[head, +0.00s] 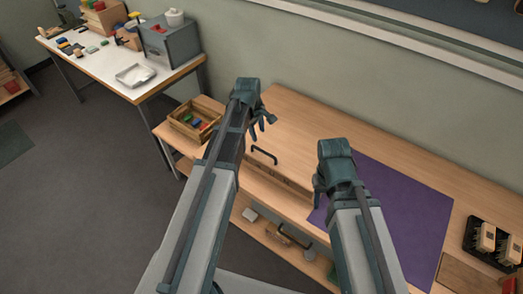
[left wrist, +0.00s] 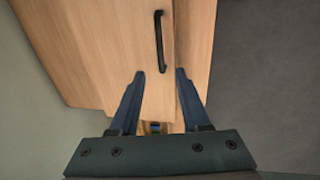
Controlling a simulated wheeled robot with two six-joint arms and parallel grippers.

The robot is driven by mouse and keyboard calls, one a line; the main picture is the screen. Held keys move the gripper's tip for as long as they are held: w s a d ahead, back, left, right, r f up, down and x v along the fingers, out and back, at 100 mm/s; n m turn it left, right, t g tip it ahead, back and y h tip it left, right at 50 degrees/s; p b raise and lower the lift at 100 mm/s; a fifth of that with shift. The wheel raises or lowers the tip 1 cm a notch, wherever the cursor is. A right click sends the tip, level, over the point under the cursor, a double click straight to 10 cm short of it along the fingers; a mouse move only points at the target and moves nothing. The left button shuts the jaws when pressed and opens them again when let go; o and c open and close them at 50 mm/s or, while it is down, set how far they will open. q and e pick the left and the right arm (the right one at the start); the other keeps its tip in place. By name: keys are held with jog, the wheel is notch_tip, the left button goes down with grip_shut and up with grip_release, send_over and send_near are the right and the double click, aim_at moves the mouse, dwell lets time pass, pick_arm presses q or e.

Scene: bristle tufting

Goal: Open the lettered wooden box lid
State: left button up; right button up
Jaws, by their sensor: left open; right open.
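A pale wooden lid-like panel with a black bar handle (head: 263,155) lies at the left part of the workbench. A wooden front strip (head: 285,180) below it carries small dark marks, too small to read. In the left wrist view the handle (left wrist: 159,42) stands upright on the wood, ahead of the fingertips. The panel looks closed; my left arm hides part of it. My left gripper (head: 264,124) is open and empty above the bench, apart from the handle; its open fingers also show in the left wrist view (left wrist: 160,75).
A purple mat (head: 410,215) covers the bench on the right, with a black tray (head: 472,248) beyond. A wooden crate (head: 178,124) of coloured pieces stands at the left. A lower shelf holds another black handle (head: 294,237). A white table (head: 110,60) stands back left.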

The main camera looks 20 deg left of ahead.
aim_at(262, 151)
pick_arm(q)
jog(key=f+b, duration=0.3)
jog(key=f, duration=0.1)
jog(key=w+f+b, duration=0.1)
jog(key=f+b, duration=0.2)
jog(key=b, duration=0.1)
jog(key=w+f+b, duration=0.1)
jog(key=f+b, duration=0.2)
jog(key=f, duration=0.1)
jog(key=shift+w+d+f+b, duration=0.1)
jog(key=shift+d+f+b, duration=0.25)
jog(key=shift+d+b, duration=0.05)
grip_shut()
jog(key=shift+r, duration=0.1)
dwell(0.7)
